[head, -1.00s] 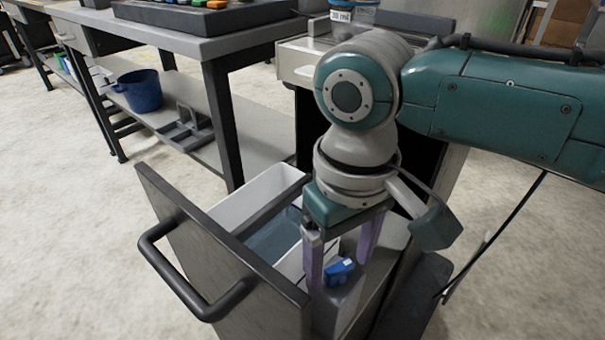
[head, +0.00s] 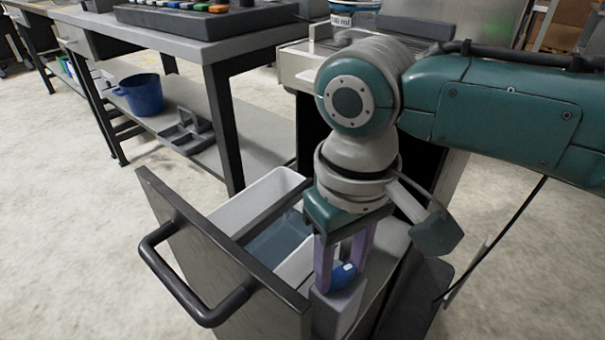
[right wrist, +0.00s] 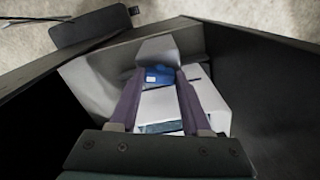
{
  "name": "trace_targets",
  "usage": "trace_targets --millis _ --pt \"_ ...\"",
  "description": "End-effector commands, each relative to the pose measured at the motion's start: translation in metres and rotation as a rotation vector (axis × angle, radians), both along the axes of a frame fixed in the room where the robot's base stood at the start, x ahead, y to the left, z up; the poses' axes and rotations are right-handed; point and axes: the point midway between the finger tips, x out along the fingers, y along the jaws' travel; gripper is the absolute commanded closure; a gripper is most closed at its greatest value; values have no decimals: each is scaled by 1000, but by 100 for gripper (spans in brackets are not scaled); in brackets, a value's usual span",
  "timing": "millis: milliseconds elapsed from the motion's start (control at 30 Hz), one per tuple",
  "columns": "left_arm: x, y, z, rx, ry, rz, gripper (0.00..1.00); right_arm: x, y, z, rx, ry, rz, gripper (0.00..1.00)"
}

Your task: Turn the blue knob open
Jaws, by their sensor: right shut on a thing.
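The blue knob (head: 343,276) sits on a grey block inside the open drawer, in the lower middle of the head view. My right gripper (head: 342,272) reaches down into the drawer, and its two purple fingers are shut on the blue knob, one on each side. In the right wrist view, the blue knob (right wrist: 158,75) with a small white mark shows between the fingertips (right wrist: 160,77). The fingers hide parts of its sides. My left gripper is in neither view.
The drawer's dark front panel (head: 220,250) with its black bar handle (head: 190,295) stands left of my right gripper. White bins (head: 262,198) lie inside. A bench (head: 215,48) with a blue pot (head: 141,93) on its lower shelf stands at the back left.

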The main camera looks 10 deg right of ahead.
Motion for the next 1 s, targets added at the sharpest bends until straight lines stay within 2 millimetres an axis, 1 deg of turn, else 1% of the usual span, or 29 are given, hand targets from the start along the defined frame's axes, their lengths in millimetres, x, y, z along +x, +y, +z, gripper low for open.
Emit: trace_targets --millis 67,167,233,367,500,800,833,1000 --pt "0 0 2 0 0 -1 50 0 0 1 0 0 7 100" --pt "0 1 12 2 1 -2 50 0 0 4 1 1 64 100" --pt "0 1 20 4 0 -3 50 -1 0 5 0 2 133 100" --pt "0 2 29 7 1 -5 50 -1 1 4 0 2 265 100" --pt "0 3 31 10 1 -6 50 0 0 1 0 2 345 100" --pt "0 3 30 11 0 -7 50 0 0 0 1 0 356 100" --pt "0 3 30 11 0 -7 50 0 0 0 1 0 356 49" --pt "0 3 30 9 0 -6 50 0 0 0 1 0 355 30"
